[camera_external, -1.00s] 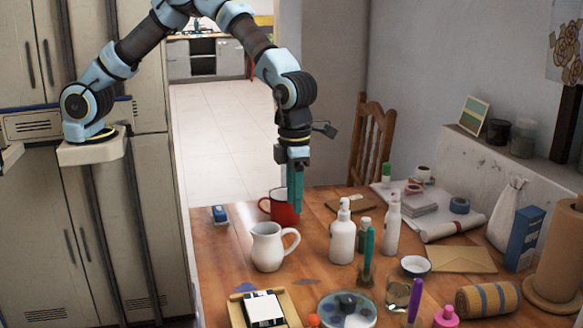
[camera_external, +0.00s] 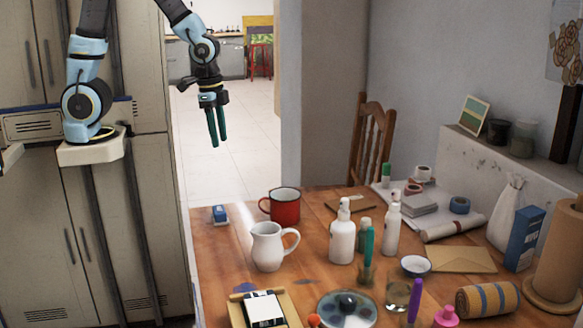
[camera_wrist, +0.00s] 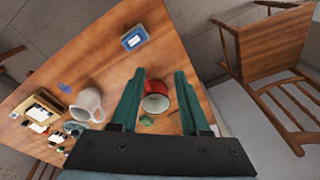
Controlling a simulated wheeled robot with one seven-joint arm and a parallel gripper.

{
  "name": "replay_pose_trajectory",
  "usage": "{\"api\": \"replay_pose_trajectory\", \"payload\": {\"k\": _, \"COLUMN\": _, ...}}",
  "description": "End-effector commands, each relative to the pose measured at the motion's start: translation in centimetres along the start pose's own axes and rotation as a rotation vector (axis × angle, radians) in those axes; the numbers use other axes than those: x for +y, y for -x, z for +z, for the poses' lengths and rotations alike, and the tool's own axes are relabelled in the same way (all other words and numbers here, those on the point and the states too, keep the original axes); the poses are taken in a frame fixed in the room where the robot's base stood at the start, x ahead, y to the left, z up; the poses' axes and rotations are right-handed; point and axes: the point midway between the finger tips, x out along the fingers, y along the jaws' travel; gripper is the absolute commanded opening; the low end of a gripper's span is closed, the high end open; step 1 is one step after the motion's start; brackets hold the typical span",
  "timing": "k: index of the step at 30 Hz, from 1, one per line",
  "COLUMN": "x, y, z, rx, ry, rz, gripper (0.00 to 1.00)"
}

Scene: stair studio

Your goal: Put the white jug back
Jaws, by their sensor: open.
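The white jug (camera_external: 268,247) stands upright on the wooden table, with its handle to the right in the external view. It also shows in the wrist view (camera_wrist: 88,104), left of the fingers. My gripper (camera_external: 217,143) is open and empty, raised in the air left of and above the table, apart from the jug. Its two green fingers (camera_wrist: 160,75) frame part of the red mug in the wrist view.
A red mug (camera_external: 285,207) stands just behind the jug. A small blue box (camera_external: 220,214) lies at the table's back left. Bottles (camera_external: 342,238), a paint palette (camera_external: 347,310) and a tray (camera_external: 290,312) crowd the right and front. A chair (camera_external: 372,145) stands behind.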

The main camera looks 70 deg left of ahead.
Motion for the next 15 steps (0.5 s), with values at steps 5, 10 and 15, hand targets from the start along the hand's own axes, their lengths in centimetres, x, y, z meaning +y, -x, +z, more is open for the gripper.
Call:
{"api": "replay_pose_trajectory", "payload": {"k": 5, "x": -0.6, "y": 0.6, "z": 4.5, "rx": 0.033, "ry": 0.405, "rz": 0.000, "gripper": 0.46}}
{"api": "replay_pose_trajectory", "payload": {"k": 10, "x": -0.7, "y": 0.6, "z": 5.5, "rx": 0.040, "ry": 0.513, "rz": 0.003, "gripper": 0.46}}
{"api": "replay_pose_trajectory", "payload": {"k": 15, "x": -0.7, "y": 0.6, "z": 5.5, "rx": 0.040, "ry": 0.511, "rz": 0.003, "gripper": 0.46}}
